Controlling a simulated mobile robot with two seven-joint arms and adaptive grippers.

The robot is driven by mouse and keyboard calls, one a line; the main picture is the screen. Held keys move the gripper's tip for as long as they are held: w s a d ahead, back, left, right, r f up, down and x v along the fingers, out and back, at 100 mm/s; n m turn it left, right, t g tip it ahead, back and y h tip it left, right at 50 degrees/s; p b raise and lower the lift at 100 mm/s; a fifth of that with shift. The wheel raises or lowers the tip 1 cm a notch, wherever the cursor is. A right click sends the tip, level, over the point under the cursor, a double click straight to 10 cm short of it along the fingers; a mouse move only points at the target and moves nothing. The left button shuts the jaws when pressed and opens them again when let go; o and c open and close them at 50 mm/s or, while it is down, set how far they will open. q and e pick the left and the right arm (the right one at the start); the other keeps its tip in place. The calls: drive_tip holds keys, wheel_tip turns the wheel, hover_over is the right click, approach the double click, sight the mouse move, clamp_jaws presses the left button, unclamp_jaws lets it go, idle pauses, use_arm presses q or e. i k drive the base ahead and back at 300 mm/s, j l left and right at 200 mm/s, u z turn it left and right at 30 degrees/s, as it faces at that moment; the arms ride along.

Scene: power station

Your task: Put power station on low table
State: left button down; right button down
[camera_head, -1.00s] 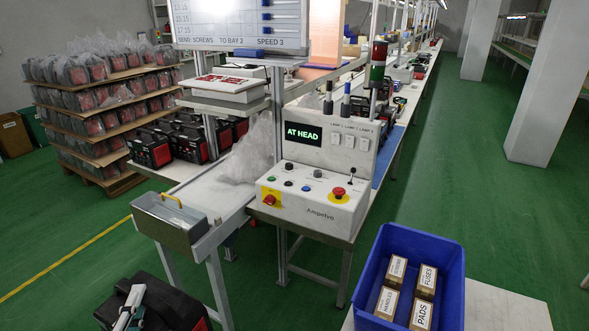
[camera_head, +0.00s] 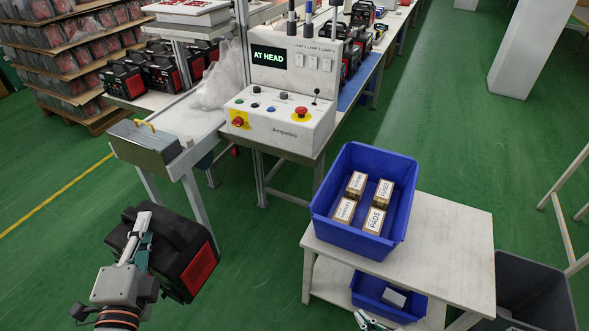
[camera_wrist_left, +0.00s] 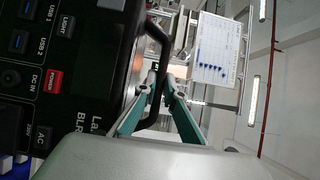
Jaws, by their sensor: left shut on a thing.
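The power station (camera_head: 190,262), a black box with a red panel, hangs tilted above the green floor at the lower left, well left of the low table. My left gripper (camera_head: 142,232) is shut on its black handle. In the left wrist view the teal fingers (camera_wrist_left: 158,98) close around the handle, and the power station's front panel (camera_wrist_left: 75,80) with buttons and ports fills the left side. The low table (camera_head: 455,225) has a pale top and a lower shelf. My right gripper (camera_head: 370,321) shows only partly at the bottom edge; its jaw state is unclear.
A blue bin (camera_head: 335,225) with small labelled boxes stands on the low table's left part; the top's right side is bare. A smaller blue bin (camera_head: 365,300) sits on the shelf below. A dark grey bin (camera_head: 530,290) is at the right. A control console (camera_head: 285,125) stands behind.

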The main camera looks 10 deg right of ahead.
sight(448, 242)
drive_tip(key=k+l, duration=0.15)
drive_tip(key=l, duration=0.25)
drive_tip(key=k+l+z, duration=0.1)
drive_tip(key=l, duration=0.25)
drive_tip(key=k+l, duration=0.15)
drive_tip(key=l, duration=0.25)
drive_tip(key=k+l+z, duration=0.1)
drive_tip(key=l, duration=0.3)
drive_tip(key=k+l, duration=0.15)
drive_tip(key=l, duration=0.25)
drive_tip(key=l+z, duration=0.15)
drive_tip(key=l, duration=0.35)
drive_tip(key=i+l, duration=0.15)
drive_tip(key=l, duration=0.15)
drive_tip(key=i+l, duration=0.2)
drive_tip(key=i+l+z, duration=0.1)
drive_tip(key=l, duration=0.35)
